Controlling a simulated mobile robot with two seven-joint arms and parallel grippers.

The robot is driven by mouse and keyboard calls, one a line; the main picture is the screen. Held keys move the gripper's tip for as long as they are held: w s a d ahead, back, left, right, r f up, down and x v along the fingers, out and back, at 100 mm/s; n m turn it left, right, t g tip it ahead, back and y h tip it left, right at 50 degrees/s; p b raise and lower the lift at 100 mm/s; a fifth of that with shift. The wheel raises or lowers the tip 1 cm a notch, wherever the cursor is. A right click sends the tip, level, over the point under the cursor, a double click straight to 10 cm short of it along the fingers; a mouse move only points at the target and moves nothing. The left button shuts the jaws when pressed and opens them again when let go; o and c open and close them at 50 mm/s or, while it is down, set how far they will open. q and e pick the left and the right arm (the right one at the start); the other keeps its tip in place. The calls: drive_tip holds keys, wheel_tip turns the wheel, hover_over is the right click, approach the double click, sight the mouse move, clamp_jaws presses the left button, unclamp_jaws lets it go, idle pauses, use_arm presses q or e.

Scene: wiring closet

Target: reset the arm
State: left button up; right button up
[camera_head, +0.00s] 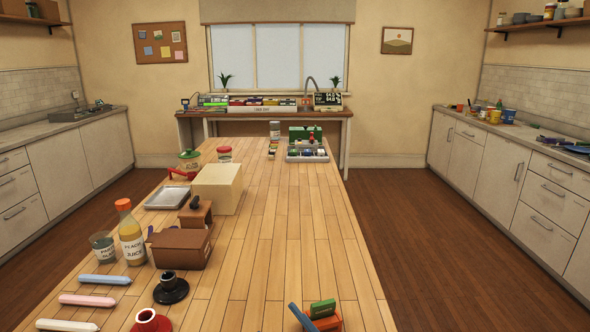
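Neither of my arms nor grippers shows in the head view. A long wooden table (285,240) runs away from me, its near end cut off by the bottom edge. Nothing in the picture can be made out as held by a gripper.
The table's left side carries a juice bottle (131,238), a glass (103,247), a brown box (180,247), a cream block (217,188) and several pens. Small blue, green and orange pieces (323,309) lie near front. A filled tray (307,156) stands far back. The table's middle-right is clear.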

use_arm(q)
drive_tip(key=b, duration=0.2)
drive_tip(key=d+f+b, duration=0.1)
drive_tip(key=b, duration=0.1)
drive_tip(key=shift+w+d+t+h, duration=0.15)
drive_tip(key=shift+w+t+h, duration=0.15)
drive_tip(key=shift+w, duration=0.05)
use_arm(e)
drive_tip(key=s+d+f+m+g+h, duration=0.2)
drive_tip(key=s+d+f, duration=0.3)
drive_tip(key=f, duration=0.4)
drive_tip(key=s+d+f+m+g+h, duration=0.2)
drive_tip(key=s+d+f+m+h, duration=0.3)
drive_tip(key=f, duration=0.3)
drive_tip(key=s+d+f+m+g+h, duration=0.2)
drive_tip(key=d+f, duration=0.4)
drive_tip(key=f, duration=0.3)
drive_tip(key=s+m+h, duration=0.1)
drive_tip(key=s, duration=0.1)
drive_tip(key=shift+s+f+m, duration=0.35)
drive_tip(key=shift+s+m, duration=0.05)
